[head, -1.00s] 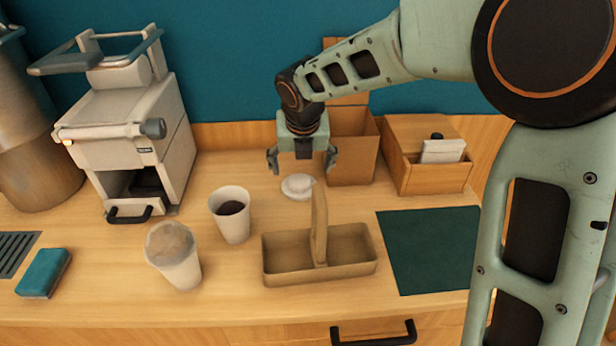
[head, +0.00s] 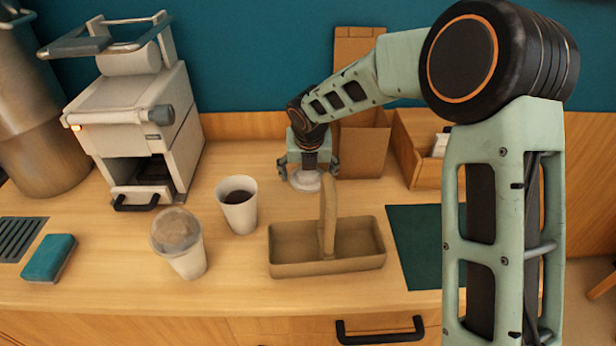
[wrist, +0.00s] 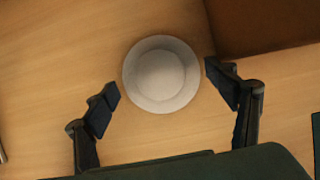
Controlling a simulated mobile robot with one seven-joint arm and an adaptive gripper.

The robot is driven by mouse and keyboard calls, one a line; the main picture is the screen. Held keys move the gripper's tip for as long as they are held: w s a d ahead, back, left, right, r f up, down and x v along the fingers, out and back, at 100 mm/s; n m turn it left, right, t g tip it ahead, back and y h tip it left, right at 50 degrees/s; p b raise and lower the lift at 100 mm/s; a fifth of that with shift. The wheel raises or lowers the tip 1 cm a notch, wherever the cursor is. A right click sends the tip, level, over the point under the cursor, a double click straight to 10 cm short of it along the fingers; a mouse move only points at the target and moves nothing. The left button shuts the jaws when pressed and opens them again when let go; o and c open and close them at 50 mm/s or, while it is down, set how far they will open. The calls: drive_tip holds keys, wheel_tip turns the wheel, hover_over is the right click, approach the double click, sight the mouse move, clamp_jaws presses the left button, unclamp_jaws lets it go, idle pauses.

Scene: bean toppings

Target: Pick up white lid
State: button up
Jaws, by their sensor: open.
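The white lid (head: 305,181) lies on the wooden counter behind the carrier, partly covered by my gripper in the head view. In the wrist view the round white lid (wrist: 161,74) shows whole, with a raised centre. My gripper (head: 309,174) is low over the lid, pointing down. In the wrist view my gripper (wrist: 162,80) is open, one finger on each side of the lid, with a gap on both sides. Nothing is held.
A brown carrier (head: 290,262) with an upright handle stands in front of the lid. A cup with dark contents (head: 240,215) and a domed-lid cup (head: 185,262) stand to the left. A cardboard box (head: 362,150) is close behind on the right. A dark green mat (head: 412,240) lies right.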

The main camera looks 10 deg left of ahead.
drive_tip(key=c, duration=0.5)
drive_tip(key=shift+r, duration=0.1)
